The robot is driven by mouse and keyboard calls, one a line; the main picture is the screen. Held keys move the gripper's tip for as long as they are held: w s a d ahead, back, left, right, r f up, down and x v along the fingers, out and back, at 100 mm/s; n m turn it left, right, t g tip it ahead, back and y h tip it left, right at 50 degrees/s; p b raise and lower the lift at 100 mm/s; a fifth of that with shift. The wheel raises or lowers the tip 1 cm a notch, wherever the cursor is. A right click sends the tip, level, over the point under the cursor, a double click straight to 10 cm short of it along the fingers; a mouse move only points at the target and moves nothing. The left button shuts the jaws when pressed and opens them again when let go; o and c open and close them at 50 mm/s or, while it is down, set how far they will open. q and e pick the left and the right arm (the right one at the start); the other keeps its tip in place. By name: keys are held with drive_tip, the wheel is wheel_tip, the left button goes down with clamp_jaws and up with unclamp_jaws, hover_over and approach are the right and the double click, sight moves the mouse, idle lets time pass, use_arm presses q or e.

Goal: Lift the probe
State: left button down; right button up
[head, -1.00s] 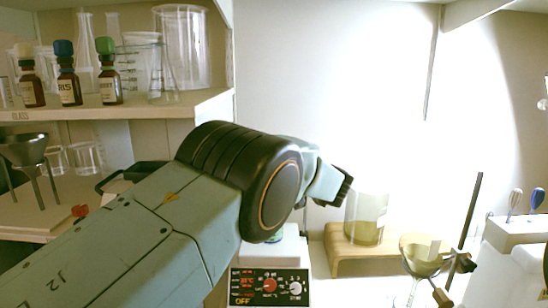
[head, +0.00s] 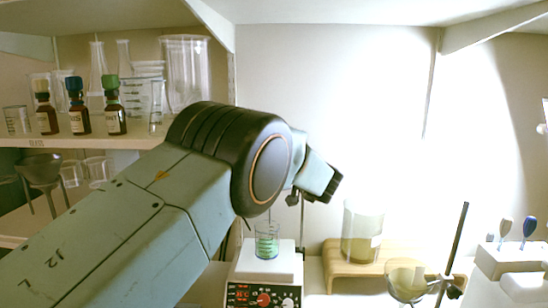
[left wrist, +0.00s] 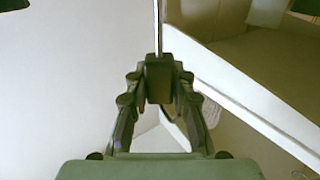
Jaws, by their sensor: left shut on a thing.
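In the left wrist view my left gripper (left wrist: 158,82) is shut on the dark block-shaped handle of the probe (left wrist: 158,68). A thin metal rod runs from that handle to the picture's top edge. The fingers are hidden there. My right gripper is not in view.
A thin upright rod with a dark knob (head: 292,199) stands behind the hot plate. To the right are a wooden stand (head: 350,270) with a large beaker (head: 361,235), a funnel on a clamp stand (head: 406,281) and a tool block (head: 510,262). Bottles and glassware fill the left shelf (head: 100,138).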

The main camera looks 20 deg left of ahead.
use_arm(q)
drive_tip(key=shift+d+r+p, duration=0.15)
drive_tip(key=shift+r+p, duration=0.2)
drive_tip(key=shift+r, duration=0.45)
drive_tip(key=shift+r+p, duration=0.5)
drive_tip(key=shift+r, duration=0.05)
drive_tip(key=shift+w+r, duration=0.1)
drive_tip(key=shift+r, duration=0.05)
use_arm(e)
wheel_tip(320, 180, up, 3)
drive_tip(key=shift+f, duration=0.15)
use_arm(q)
drive_tip(key=shift+a+r, duration=0.1)
drive_tip(key=shift+a, duration=0.1)
drive_tip(key=c, duration=1.5)
unclamp_jaws()
drive_tip(key=shift+c, duration=0.2)
drive_tip(key=o, duration=0.4)
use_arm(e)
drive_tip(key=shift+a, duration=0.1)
use_arm(q)
drive_tip(key=shift+f, duration=0.2)
wheel_tip(320, 180, up, 10)
drive_tip(key=shift+r, duration=0.1)
